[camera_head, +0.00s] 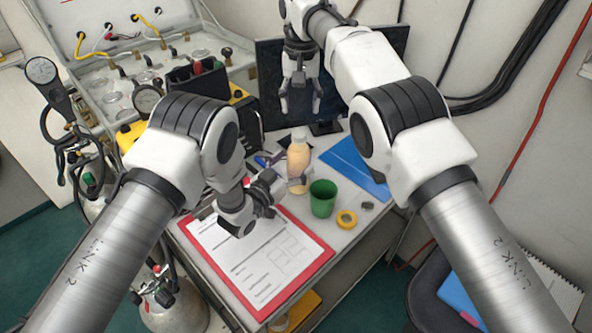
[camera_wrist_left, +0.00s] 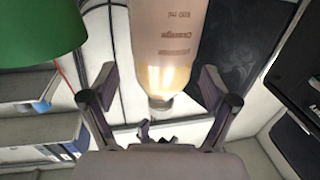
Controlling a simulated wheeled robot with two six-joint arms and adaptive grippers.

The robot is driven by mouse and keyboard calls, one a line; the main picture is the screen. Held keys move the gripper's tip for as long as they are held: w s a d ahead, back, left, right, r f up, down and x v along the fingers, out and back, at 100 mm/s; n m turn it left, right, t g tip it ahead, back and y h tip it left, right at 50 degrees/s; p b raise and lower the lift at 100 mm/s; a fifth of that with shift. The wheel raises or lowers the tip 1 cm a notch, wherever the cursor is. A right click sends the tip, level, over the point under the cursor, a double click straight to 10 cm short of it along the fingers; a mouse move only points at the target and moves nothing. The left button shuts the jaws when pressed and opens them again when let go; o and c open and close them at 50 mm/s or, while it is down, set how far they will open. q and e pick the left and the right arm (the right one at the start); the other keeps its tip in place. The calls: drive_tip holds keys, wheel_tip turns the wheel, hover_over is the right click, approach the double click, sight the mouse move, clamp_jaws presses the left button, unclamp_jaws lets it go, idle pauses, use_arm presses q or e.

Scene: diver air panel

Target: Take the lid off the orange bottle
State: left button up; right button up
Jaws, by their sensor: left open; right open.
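The orange bottle (camera_head: 299,170) stands upright on the table, pale orange with a whitish top (camera_head: 299,134). I cannot make out the lid's edge clearly. My left gripper (camera_head: 287,186) is low beside the bottle, with its open fingers around the lower body. In the left wrist view the bottle (camera_wrist_left: 166,40) shows printed marks and sits between the two open fingers (camera_wrist_left: 158,92), with gaps on both sides. My right gripper (camera_head: 300,108) is open and empty, pointing down above and behind the bottle, apart from it.
A green cup (camera_head: 322,199) stands just right of the bottle, near my left gripper. A red clipboard (camera_head: 318,252) lies in front. A blue folder (camera_head: 352,165) lies at the right, and a dark monitor (camera_head: 345,100) stands behind.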

sight(304, 151)
use_arm(q)
drive_tip(key=x, duration=0.4)
drive_tip(key=shift+w, duration=0.25)
use_arm(e)
drive_tip(key=shift+a, duration=0.2)
use_arm(q)
drive_tip(key=shift+w+d, duration=0.15)
drive_tip(key=shift+w, duration=0.35)
use_arm(e)
drive_tip(key=shift+w+f, duration=0.1)
use_arm(q)
drive_tip(key=shift+s+d, duration=0.1)
drive_tip(key=shift+d, duration=0.05)
use_arm(e)
drive_tip(key=shift+d, duration=0.1)
